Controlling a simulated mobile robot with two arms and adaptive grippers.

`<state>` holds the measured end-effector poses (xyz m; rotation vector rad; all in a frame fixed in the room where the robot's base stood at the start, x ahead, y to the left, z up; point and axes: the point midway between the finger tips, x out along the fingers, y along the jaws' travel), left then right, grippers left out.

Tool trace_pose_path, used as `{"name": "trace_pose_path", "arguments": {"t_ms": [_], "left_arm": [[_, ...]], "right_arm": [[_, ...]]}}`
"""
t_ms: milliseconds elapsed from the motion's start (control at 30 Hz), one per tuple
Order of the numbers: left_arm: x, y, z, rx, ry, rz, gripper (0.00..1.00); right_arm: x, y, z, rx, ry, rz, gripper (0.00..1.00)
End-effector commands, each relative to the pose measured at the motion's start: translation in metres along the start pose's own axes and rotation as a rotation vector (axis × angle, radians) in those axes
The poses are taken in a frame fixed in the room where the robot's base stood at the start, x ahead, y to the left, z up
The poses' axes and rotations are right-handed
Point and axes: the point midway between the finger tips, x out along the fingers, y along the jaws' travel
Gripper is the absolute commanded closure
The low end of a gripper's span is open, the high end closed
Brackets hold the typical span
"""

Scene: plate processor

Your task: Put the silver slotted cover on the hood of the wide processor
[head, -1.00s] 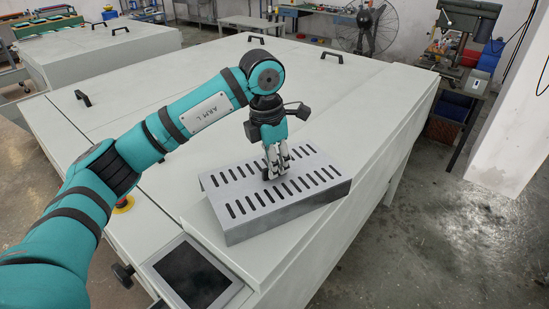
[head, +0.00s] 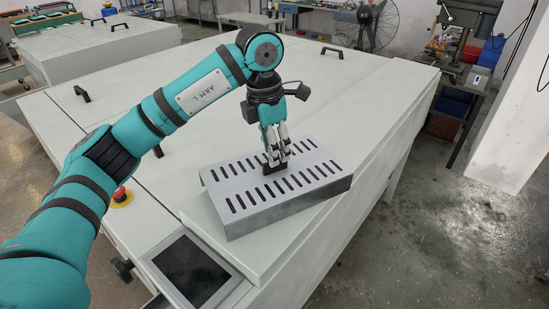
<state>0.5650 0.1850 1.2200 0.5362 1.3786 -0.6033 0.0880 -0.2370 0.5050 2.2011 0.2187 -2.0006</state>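The silver slotted cover (head: 291,204) lies on the near right part of the wide processor's pale hood (head: 190,185), in the head view. It has two rows of dark slots and a folded front side, and it sits at an angle to the hood's edges. My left gripper (head: 276,168) points down at the middle of the cover's top, between the slot rows. Its dark fingertips are close together at the cover's surface and hide that spot. I cannot tell whether they grip anything. My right gripper is not in view.
A red emergency button (head: 121,196) and a dark screen panel (head: 190,271) are at the processor's near left end. Black handles (head: 332,54) stand on the hood. A drill press (head: 463,30) and a fan (head: 366,22) stand behind. Floor at right is clear.

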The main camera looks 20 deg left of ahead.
Motion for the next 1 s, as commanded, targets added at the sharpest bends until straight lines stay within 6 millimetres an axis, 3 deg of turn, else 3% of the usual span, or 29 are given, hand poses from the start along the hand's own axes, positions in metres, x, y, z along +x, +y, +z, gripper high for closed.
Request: {"name": "trace_pose_path", "arguments": {"t_ms": [200, 400, 600, 1000], "left_arm": [[-0.05, 0.001, 0.001, 0.0, -0.005, 0.005, 0.65], [-0.082, 0.0, 0.001, 0.0, -0.003, 0.003, 0.65], [-0.093, 0.0, 0.0, 0.0, -0.001, 0.0, 0.65], [-0.093, 0.0, 0.0, 0.001, -0.001, 0.0, 0.65]], "right_arm": [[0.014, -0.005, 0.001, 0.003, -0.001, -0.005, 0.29], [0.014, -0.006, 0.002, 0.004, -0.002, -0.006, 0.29], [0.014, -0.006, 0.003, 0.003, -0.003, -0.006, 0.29], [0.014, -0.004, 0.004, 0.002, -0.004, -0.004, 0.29]]}}
